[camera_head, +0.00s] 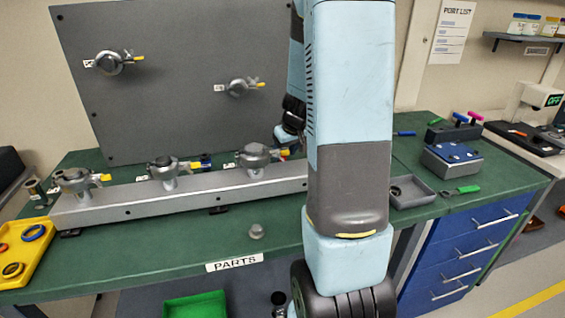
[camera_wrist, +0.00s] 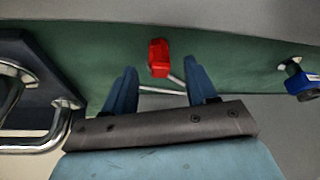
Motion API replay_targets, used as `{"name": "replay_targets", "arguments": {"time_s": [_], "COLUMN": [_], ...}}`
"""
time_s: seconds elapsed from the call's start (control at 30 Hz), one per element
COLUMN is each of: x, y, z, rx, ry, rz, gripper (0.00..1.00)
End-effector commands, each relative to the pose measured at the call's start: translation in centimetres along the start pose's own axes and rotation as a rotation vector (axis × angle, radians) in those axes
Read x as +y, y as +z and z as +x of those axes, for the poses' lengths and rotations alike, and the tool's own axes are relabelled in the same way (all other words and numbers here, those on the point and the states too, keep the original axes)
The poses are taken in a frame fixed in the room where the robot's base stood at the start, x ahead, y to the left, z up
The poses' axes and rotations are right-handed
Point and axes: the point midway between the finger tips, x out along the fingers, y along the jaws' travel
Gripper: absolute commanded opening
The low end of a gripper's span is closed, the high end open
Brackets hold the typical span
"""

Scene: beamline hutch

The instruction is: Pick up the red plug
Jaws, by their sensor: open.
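The red plug (camera_wrist: 159,58) shows in the wrist view on the green bench top, just beyond my fingertips and roughly between them. A thin pale rod or pin lies below it, partly between the fingers. My gripper (camera_wrist: 161,88) has two blue fingers standing apart with nothing held between them. I cannot tell the exact height of the fingers above the bench. In the head view my own arm covers the middle of the bench, and neither the red plug nor the fingers can be made out there.
A grey rail with clamped fittings (camera_head: 190,193) runs along the bench (camera_head: 150,248). A blue part (camera_wrist: 302,84) lies right in the wrist view, and metal piping (camera_wrist: 58,125) is close on the left. A grey tray (camera_head: 412,193) sits right of my arm. A grey panel (camera_head: 180,60) stands behind.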

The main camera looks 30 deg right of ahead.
Motion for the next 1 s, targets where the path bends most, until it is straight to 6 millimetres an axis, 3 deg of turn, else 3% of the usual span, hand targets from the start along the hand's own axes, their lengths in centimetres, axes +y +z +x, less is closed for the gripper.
{"name": "replay_targets", "arguments": {"time_s": [0.23,0.6,1.0], "x": [0.0,0.0,0.0], "y": [0.0,0.0,0.0], "z": [2.9,3.5,3.5], "rx": [-0.002,0.000,0.000], "ry": [-0.002,0.000,0.000], "rz": [0.000,-0.001,-0.001], "gripper": [0.57,0.56,0.18]}}
